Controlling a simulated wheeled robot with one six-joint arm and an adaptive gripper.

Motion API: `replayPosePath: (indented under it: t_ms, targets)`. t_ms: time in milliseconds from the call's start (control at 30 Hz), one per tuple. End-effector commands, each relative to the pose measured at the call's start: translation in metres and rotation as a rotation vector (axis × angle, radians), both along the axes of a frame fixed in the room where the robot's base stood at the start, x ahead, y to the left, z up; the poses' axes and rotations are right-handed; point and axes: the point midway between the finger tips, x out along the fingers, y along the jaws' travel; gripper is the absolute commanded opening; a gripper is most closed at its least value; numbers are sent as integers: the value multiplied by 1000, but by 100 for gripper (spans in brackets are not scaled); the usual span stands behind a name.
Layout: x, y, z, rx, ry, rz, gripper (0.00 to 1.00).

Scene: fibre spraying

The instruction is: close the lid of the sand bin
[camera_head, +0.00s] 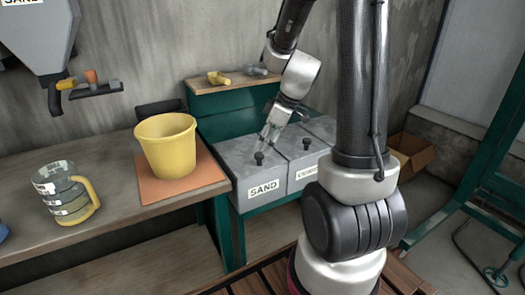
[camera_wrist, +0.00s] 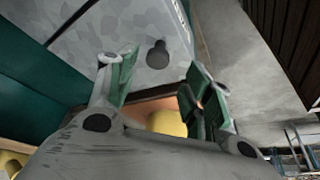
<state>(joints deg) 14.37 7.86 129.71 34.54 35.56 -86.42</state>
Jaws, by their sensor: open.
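The sand bin (camera_head: 264,193) is a grey metal box with a white SAND label on its front. Its grey lid (camera_head: 237,151) looks flat on top, level with the lid beside it, and carries a black knob (camera_head: 258,158). My gripper (camera_head: 269,136) is just above and behind the knob, open and empty. In the wrist view, my gripper (camera_wrist: 155,85) has its two fingers spread, with the knob (camera_wrist: 158,53) beyond the fingertips and the grey lid (camera_wrist: 110,25) around it. I cannot tell whether a fingertip touches the lid.
A second labelled bin (camera_head: 306,173) adjoins on the right, partly behind my arm. A wooden shelf (camera_head: 225,85) with scoops stands behind the bins. On the left bench, a yellow bucket (camera_head: 167,148) stands on an orange mat (camera_head: 148,190), near a measuring jug (camera_head: 66,195).

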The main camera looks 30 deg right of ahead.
Motion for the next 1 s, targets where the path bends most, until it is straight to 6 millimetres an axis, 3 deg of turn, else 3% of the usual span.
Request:
replayPosePath:
  t_ms: [100, 333, 1000]
  targets:
    - [-7, -8, 27, -1, -4, -2, 51]
    - [-18, -18, 59, -1, -1, -1, 51]
    - [-20, -20, 66, 2, 5, -10, 51]
